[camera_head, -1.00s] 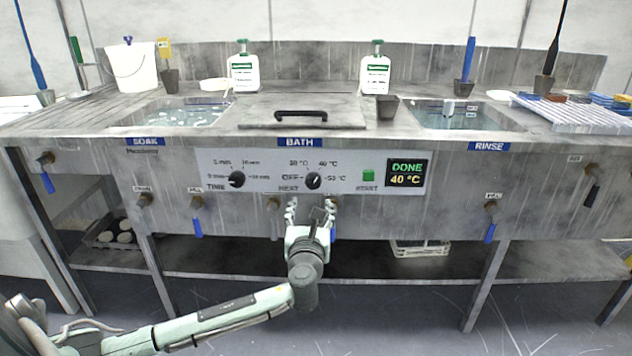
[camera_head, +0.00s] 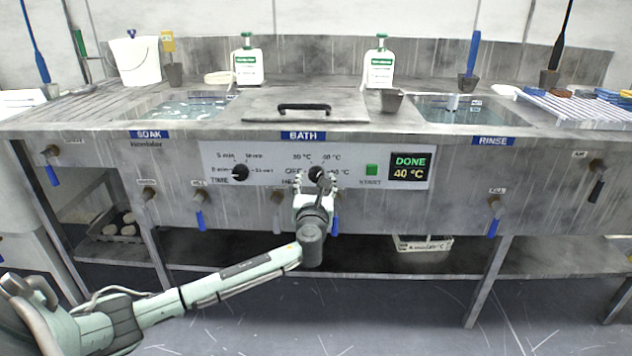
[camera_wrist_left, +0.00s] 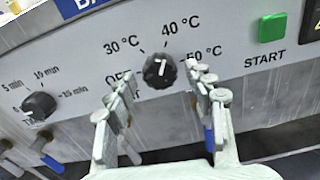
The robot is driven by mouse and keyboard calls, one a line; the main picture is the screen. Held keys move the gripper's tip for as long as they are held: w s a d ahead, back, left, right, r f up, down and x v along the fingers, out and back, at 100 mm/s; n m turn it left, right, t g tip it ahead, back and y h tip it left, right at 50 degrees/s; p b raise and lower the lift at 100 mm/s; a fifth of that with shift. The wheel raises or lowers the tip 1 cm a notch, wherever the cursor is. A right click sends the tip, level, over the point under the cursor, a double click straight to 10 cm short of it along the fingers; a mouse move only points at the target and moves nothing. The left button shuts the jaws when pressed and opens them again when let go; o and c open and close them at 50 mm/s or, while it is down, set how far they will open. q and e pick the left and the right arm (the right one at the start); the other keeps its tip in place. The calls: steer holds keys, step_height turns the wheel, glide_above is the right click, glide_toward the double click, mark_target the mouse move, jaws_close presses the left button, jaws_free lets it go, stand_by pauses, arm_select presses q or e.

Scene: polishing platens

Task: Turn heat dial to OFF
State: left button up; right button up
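The heat dial (camera_head: 317,173) is a round black knob on the light panel under the BATH label. In the left wrist view the heat dial (camera_wrist_left: 159,71) has a white mark pointing up, roughly toward 40 °C. The OFF label (camera_wrist_left: 119,78) is to its left. My left gripper (camera_head: 315,184) is open at the dial. In the wrist view the left gripper (camera_wrist_left: 157,80) has one finger on each side of the dial, with visible gaps. The display (camera_head: 409,167) reads DONE and 40 °C. My right gripper is not in view.
The time dial (camera_head: 240,172) is left of the heat dial, and the green START button (camera_head: 372,170) is to the right. Blue-handled valves (camera_head: 494,215) stick out along the bench front. The lidded bath (camera_head: 340,106) is above the panel.

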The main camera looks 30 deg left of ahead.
arm_select(q)
steer(key=c, duration=1)
steer(key=shift+o, duration=0.2)
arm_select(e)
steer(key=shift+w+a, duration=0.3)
